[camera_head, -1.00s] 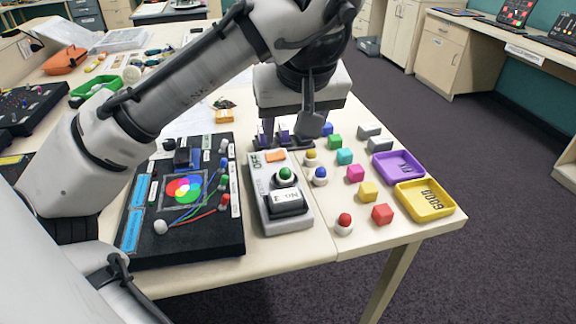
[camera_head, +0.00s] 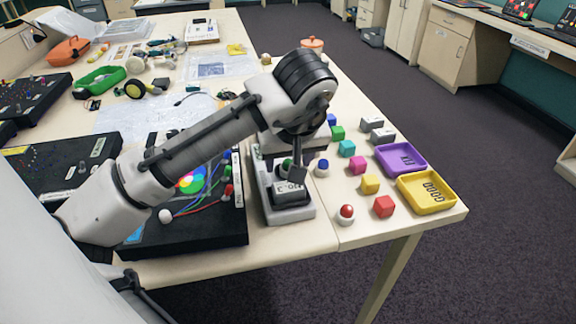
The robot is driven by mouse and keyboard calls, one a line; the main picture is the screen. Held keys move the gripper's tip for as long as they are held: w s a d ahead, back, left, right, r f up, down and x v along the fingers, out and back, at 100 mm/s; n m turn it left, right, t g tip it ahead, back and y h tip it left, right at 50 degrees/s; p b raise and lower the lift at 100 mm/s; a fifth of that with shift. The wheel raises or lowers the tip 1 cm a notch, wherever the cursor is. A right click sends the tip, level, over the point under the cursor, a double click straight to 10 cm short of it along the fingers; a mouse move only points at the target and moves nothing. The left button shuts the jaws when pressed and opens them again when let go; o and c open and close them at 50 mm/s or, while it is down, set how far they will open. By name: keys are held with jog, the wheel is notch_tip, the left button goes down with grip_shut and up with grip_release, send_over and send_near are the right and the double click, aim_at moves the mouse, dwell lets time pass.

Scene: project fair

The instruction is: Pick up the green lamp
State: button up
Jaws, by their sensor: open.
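My gripper (camera_head: 281,158) is open and low over the tester, right at the lamp. Its fingertips are largely hidden, so I cannot tell whether they are around the lamp or touching it.
A blue lamp (camera_head: 322,168) stands close to the right of the tester, and a red lamp (camera_head: 346,214) stands nearer the front. Several coloured cubes, a purple tray (camera_head: 417,171) and a yellow tray (camera_head: 449,204) lie further right. A black wired board (camera_head: 215,234) is at left.

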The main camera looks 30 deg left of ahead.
jog(key=c, duration=1.1)
